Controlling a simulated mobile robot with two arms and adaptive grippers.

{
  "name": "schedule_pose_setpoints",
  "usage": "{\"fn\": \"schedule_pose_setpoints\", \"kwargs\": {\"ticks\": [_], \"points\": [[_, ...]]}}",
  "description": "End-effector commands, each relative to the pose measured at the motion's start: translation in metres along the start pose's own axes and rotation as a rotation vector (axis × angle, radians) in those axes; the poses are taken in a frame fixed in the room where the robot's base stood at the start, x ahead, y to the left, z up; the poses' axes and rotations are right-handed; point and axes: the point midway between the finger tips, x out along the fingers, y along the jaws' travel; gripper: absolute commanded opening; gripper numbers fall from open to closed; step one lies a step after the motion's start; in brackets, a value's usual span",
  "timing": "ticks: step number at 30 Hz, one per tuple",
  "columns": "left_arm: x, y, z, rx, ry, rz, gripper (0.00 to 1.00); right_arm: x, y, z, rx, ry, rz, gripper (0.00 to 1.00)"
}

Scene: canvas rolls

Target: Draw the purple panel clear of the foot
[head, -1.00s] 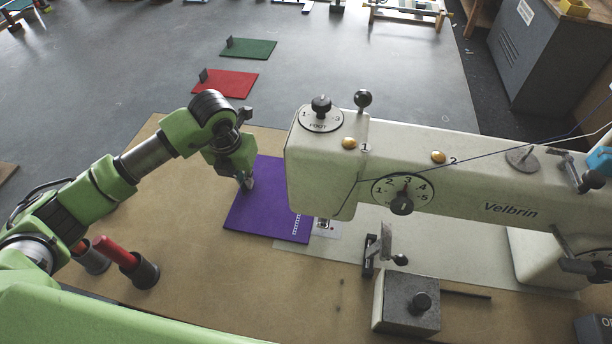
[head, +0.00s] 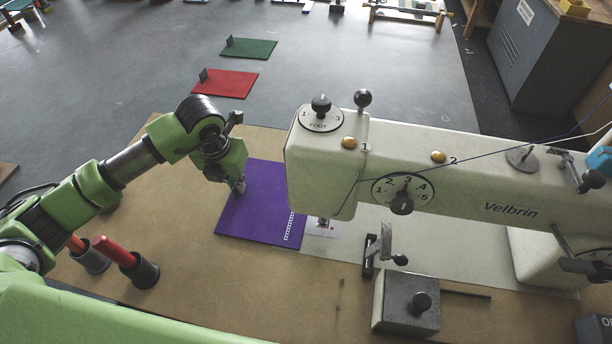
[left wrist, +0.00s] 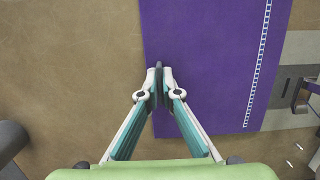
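The purple panel (head: 262,205) lies flat on the tan table left of the sewing machine's head, with a row of white stitches near its right edge. In the left wrist view the panel (left wrist: 205,60) ends left of the presser foot (left wrist: 301,96), with a strip of bare plate between them. In the head view the foot (head: 323,222) shows just right of the panel; the machine's head hides part of that edge. My left gripper (left wrist: 158,82) is shut on the panel's dark upright tab (left wrist: 158,75) at its left side. My right gripper is not in view.
The sewing machine (head: 440,170) fills the right side. A red-handled tool (head: 115,251) stands in a dark cup near my left arm. A grey box (head: 405,302) is in front. Red (head: 224,84) and green (head: 249,48) panels lie behind. Tan table left of the panel is free.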

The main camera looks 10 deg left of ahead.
Motion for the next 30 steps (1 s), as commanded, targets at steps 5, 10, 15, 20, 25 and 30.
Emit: {"fn": "schedule_pose_setpoints", "kwargs": {"ticks": [5, 10, 15, 20, 25, 30], "points": [[-0.0011, 0.0047, -0.0053, 0.000, 0.001, 0.000, 0.00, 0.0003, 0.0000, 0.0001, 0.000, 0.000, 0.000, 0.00], [-0.0016, 0.0052, -0.0060, 0.000, 0.001, 0.000, 0.00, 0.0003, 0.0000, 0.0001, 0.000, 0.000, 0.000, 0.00], [-0.0015, 0.0052, -0.0059, 0.000, 0.000, 0.000, 0.00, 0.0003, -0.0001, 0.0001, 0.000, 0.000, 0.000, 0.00], [-0.0015, 0.0062, -0.0069, 0.000, 0.000, 0.000, 0.00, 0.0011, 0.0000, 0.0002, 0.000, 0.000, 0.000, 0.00], [-0.0019, 0.0085, -0.0093, 0.000, 0.000, 0.000, 0.00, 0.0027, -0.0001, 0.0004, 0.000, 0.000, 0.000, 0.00], [-0.0024, 0.0105, -0.0115, 0.000, 0.000, 0.000, 0.00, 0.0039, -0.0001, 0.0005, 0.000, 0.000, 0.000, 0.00]]}}
